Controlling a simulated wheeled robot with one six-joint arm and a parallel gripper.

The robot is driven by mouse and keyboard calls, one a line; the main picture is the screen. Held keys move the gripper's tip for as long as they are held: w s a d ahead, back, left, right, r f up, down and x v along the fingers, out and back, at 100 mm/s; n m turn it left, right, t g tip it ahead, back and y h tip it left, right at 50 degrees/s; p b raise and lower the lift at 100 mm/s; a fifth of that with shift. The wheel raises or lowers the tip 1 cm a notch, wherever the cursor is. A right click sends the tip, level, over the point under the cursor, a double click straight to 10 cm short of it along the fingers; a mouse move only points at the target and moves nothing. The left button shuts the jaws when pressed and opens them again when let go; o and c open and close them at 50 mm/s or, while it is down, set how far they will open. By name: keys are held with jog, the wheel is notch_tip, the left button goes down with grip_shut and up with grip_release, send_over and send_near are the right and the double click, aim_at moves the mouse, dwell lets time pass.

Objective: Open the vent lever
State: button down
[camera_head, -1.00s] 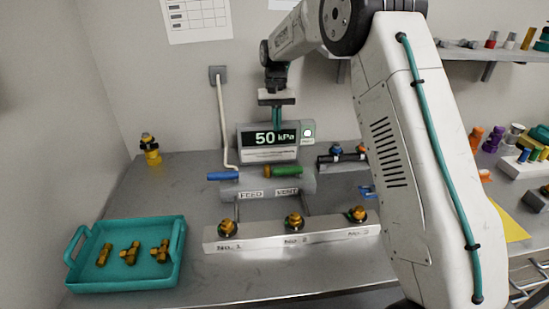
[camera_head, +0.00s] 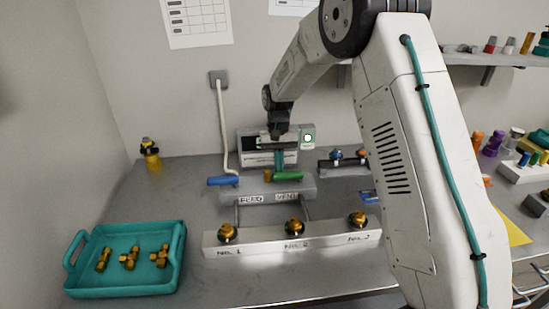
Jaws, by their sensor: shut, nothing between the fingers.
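The vent lever (camera_head: 290,177) is a green handle on the right end of the grey manifold block (camera_head: 243,194), above the VENT label. It points to the right from a brass-coloured hub. The blue feed lever (camera_head: 223,181) lies at the block's left end, above the FEED label. My gripper (camera_head: 279,166) has teal fingers pointing down, shut and empty. Its tips appear just above or behind the green lever; I cannot tell whether they touch it.
A white rail (camera_head: 260,246) with several brass fittings stands in front of the manifold. A teal tray (camera_head: 125,286) with brass parts sits at left. A dark block (camera_head: 330,169) with valves is to the right. A white pipe (camera_head: 223,125) rises at the back.

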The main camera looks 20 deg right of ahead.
jog(key=shift+a, duration=0.45)
jog(key=shift+s+d, duration=0.15)
jog(key=shift+d, duration=0.2)
jog(key=shift+n, duration=0.3)
